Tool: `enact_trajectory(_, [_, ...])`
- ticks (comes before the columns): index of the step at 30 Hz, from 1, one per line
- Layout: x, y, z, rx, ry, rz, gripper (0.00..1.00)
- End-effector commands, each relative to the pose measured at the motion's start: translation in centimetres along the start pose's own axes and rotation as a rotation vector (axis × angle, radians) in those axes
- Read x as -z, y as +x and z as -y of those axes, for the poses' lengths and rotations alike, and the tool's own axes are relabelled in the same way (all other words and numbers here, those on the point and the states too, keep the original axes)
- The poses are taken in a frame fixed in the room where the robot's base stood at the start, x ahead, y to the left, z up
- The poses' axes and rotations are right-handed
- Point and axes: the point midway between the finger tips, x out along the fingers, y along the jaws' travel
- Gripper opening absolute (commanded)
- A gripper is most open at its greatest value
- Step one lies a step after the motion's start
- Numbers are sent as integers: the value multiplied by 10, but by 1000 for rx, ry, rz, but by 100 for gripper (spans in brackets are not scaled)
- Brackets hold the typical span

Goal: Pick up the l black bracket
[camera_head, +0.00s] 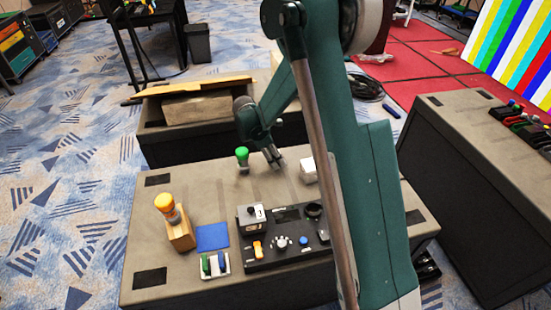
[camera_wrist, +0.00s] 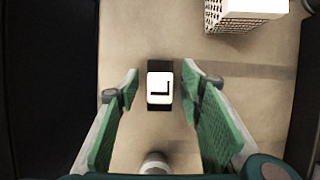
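The l black bracket (camera_wrist: 159,67) shows in the wrist view as a small dark piece with a white square face bearing a black L. It lies on the tan tabletop (camera_wrist: 125,32). My gripper (camera_wrist: 160,76) is open, with one green-padded finger on each side of the bracket and visible gaps between. In the head view my gripper (camera_head: 273,160) points down over the back part of the table (camera_head: 150,225). I cannot make out the bracket there; the gripper seems to hide it.
A white basket-like box (camera_head: 308,169) stands right of my gripper; it also shows in the wrist view (camera_wrist: 240,14). A green-topped item (camera_head: 242,157) stands close on the left. A black control panel (camera_head: 285,255), blue square (camera_head: 212,237) and orange-topped item (camera_head: 168,207) are nearer the front.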

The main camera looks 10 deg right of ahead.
Motion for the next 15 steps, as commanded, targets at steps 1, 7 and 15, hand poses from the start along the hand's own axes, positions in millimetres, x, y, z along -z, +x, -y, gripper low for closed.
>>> enact_trajectory(1, [0,0,0,0,0,0,38])
enact_trajectory(7, [0,0,0,0,0,0,18])
enact_trajectory(15, [0,0,0,0,0,0,4])
